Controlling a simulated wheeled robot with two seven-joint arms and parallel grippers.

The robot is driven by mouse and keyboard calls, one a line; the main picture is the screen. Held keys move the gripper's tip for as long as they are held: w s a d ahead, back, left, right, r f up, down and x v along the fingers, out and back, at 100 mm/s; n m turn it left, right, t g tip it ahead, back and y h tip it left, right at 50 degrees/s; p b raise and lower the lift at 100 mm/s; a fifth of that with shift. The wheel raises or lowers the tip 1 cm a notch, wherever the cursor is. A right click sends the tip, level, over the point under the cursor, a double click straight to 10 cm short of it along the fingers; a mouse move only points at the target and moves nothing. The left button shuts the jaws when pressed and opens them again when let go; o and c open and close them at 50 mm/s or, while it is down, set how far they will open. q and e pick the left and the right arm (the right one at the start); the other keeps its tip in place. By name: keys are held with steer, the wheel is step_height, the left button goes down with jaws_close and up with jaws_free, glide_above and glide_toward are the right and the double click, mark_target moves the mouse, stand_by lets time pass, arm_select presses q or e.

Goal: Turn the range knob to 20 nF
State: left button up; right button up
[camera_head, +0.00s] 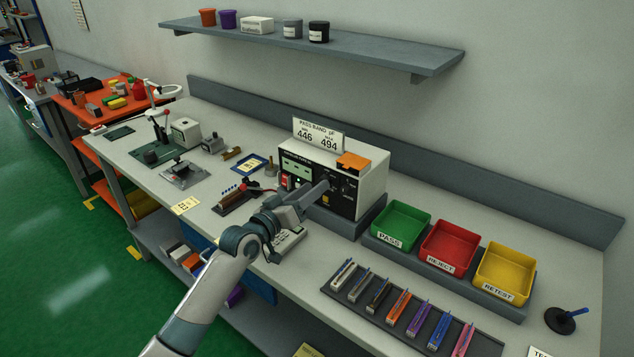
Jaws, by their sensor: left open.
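The meter (372,182) is a pale box with a black front panel, standing on a grey base on the bench. Its front has a green display area, small coloured controls and white markings too small to read. My left gripper (324,187) is open, with its fingertips at the middle of the front panel. The range knob cannot be made out; the gripper covers that part of the panel. I cannot tell whether the fingers touch it or where it points. My right gripper is not in view.
Green (403,219), red (449,246) and yellow (505,272) bins stand at right. A tray (340,291) of several coloured parts lies in front. A shelf (400,57) hangs above.

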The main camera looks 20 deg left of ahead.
arm_select(q)
steer(key=shift+x, duration=1.35)
steer(key=c, duration=1.1)
steer(key=shift+o, duration=0.4)
steer(key=shift+m, duration=0.3)
steer(key=m, duration=1.1)
steer(key=shift+s+d+b, duration=0.1)
steer(key=shift+d+b, duration=0.05)
steer(key=shift+b, duration=0.2)
steer(key=shift+m, duration=0.3)
